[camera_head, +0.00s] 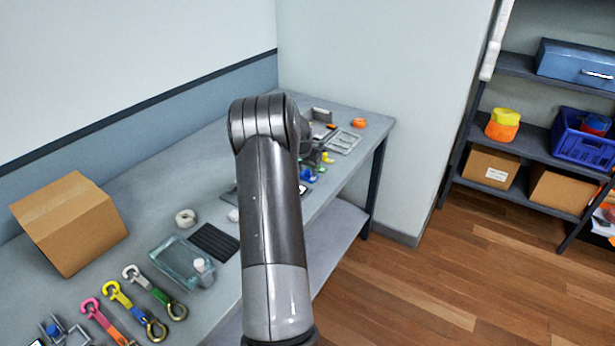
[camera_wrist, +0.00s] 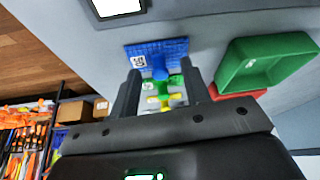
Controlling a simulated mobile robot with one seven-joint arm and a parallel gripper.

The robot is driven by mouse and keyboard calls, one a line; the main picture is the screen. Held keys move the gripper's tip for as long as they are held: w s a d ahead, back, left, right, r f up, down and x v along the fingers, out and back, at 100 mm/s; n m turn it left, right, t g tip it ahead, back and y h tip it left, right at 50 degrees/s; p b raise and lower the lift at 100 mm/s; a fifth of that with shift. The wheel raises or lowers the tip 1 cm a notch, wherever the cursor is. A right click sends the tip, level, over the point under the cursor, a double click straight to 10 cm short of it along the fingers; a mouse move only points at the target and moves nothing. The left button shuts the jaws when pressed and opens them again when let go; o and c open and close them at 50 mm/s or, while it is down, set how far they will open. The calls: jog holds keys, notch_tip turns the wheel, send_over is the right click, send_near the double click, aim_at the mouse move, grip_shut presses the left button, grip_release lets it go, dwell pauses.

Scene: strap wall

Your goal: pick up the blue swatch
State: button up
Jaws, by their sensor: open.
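The blue swatch (camera_wrist: 172,46) is a flat, textured blue piece with a small white label, lying on the grey surface just beyond my fingertips in the wrist view. A smooth blue piece (camera_wrist: 160,73) overlaps its near edge. My gripper (camera_wrist: 163,82) is open, with its two dark fingers apart and the near edge of the swatch showing beyond the gap. A green piece (camera_wrist: 174,83) and a yellow piece (camera_wrist: 160,99) show between the fingers. In the head view my arm hides the gripper; a small blue item (camera_head: 308,175) shows beside it, but I cannot tell whether it is the swatch.
A green tray (camera_wrist: 231,72) and a red item (camera_wrist: 240,95) lie right of the fingers. On the bench (camera_head: 170,170) stand a cardboard box (camera_head: 70,222), a clear tray (camera_head: 170,262) and several coloured straps with hooks (camera_head: 125,300). Shelves (camera_head: 530,150) stand at the right.

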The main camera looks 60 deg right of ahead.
jog(key=shift+d+f, duration=0.2)
jog(key=shift+f, duration=0.15)
jog(key=shift+c, duration=0.5)
grip_shut()
jog(key=shift+r, duration=0.15)
